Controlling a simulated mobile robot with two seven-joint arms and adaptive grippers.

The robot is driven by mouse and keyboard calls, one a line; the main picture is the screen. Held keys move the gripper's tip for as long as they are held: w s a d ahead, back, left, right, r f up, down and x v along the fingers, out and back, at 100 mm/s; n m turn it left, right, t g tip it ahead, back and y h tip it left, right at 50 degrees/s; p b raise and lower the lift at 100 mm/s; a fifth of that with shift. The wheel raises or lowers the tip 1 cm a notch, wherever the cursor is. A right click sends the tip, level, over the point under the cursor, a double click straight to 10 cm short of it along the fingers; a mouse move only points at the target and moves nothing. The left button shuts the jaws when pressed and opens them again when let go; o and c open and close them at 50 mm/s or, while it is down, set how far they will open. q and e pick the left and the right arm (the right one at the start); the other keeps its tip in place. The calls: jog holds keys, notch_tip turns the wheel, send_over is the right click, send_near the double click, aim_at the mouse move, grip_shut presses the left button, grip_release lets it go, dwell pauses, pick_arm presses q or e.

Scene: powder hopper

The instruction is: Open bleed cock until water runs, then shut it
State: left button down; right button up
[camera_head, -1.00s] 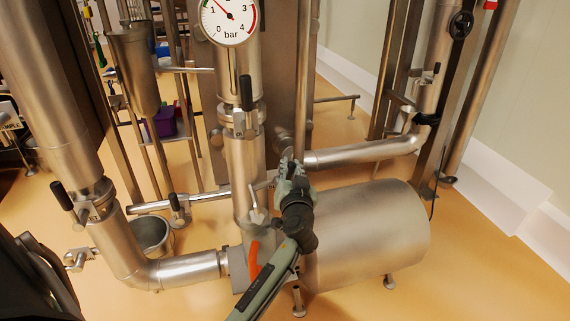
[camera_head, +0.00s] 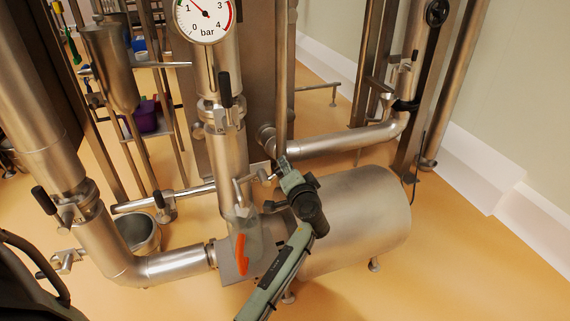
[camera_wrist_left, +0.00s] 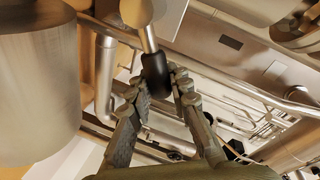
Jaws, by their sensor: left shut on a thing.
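My left gripper (camera_head: 283,166) reaches in from the bottom of the head view, its tips above the left end of the steel drum (camera_head: 365,225). In the left wrist view, the gripper (camera_wrist_left: 158,88) is shut on a black grip (camera_wrist_left: 155,74) at the end of a thin steel stem (camera_wrist_left: 148,38). The fingers lie on both sides of the grip. In the head view the held grip is hidden by the fingers, and I cannot tell for sure which cock it belongs to. A small steel lever (camera_head: 240,190) stands just left of the gripper. I see no running water. My right gripper is not visible.
A pressure gauge (camera_head: 205,14) tops the central pipe, which has a black-handled valve (camera_head: 225,90). An orange piece (camera_head: 241,253) hangs below the small lever. A steel bowl (camera_head: 138,235) stands at left. Open floor (camera_head: 470,270) lies at right.

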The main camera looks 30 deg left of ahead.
pick_arm(q)
jog(key=shift+f, duration=0.1)
dwell(0.4)
jog(key=c, duration=1.4)
grip_release()
jog(key=shift+o, duration=0.2)
notch_tip(320, 180, up, 10)
jog(key=shift+r, duration=0.1)
